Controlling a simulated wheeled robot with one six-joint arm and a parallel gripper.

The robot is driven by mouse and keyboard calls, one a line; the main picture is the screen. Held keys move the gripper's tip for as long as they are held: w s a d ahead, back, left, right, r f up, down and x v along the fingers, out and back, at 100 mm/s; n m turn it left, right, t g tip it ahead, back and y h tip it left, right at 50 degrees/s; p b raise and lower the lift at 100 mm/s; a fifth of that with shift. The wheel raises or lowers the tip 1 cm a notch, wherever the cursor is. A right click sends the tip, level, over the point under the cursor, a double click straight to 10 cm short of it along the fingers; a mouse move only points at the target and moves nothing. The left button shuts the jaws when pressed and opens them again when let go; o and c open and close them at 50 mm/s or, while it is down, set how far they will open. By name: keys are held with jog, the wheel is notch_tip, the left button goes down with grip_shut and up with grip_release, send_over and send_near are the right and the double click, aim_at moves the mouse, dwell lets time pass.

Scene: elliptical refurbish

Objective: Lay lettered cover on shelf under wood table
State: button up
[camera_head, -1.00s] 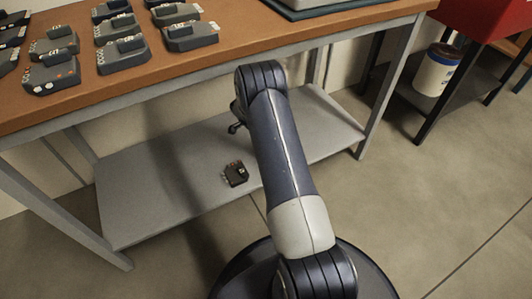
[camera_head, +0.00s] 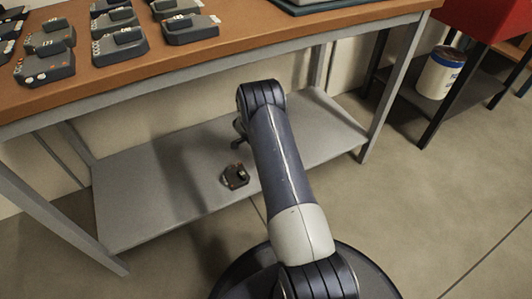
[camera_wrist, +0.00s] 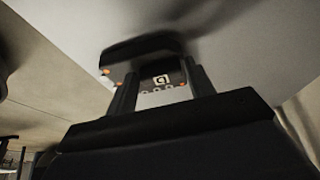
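The lettered cover (camera_head: 236,177) is a small dark block, seen in the head view over the grey shelf (camera_head: 135,195) under the wood table (camera_head: 205,58). In the wrist view the cover (camera_wrist: 150,78) sits between the two fingers of my gripper (camera_wrist: 160,88), which is shut on it. A pale label with a dark letter and orange dots face the wrist camera. I cannot tell whether the cover touches the shelf.
Several grey devices (camera_head: 115,43) stand on the tabletop. Table legs (camera_head: 390,95) bound the shelf. The shelf is bare to the left of the cover. A red cabinet (camera_head: 490,18) and a white tub (camera_head: 440,73) stand at the right.

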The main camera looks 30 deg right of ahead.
jog(key=o, duration=0.3)
jog(key=shift+r, duration=0.2)
jog(key=p+v, duration=0.5)
jog(key=v, duration=0.7)
